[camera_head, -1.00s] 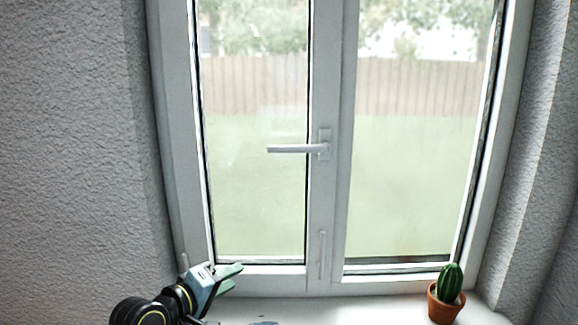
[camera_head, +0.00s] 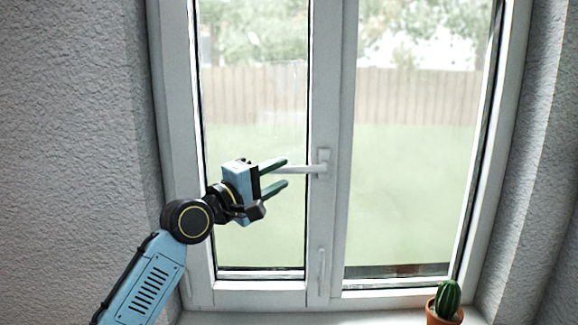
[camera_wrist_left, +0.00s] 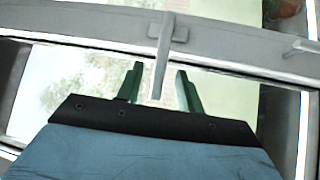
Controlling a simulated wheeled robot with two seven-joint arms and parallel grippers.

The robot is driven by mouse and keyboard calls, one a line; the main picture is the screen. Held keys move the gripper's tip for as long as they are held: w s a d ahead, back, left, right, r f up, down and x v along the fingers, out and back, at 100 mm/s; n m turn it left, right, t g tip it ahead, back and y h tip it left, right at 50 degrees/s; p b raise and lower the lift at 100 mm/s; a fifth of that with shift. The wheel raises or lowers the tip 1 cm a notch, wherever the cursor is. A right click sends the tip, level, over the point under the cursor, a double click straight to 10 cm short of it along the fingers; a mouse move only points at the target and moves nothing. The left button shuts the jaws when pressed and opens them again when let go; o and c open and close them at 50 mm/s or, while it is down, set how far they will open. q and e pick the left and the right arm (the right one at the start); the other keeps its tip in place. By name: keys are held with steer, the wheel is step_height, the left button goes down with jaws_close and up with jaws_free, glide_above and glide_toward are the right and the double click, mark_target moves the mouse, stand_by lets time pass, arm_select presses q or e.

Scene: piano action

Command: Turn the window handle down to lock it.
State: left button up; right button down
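The white window handle (camera_head: 298,169) sticks out to the left, about level, from its mount on the middle frame bar of the window. My left gripper (camera_head: 286,173) is open, its two green fingers pointing right at the handle, one above the other. In the left wrist view the handle (camera_wrist_left: 162,62) reaches into the gap between the open fingers (camera_wrist_left: 157,85), with space showing on both sides. I cannot tell whether a finger touches it. My right gripper is not in view.
A potted cactus (camera_head: 446,302) stands on the sill (camera_head: 260,317) at the lower right. A second small white handle (camera_head: 322,272) sits lower on the middle bar. Textured walls (camera_head: 70,130) flank the window.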

mark_target(284, 172)
arm_select(q)
steer(key=shift+x, duration=1.9)
jaws_close()
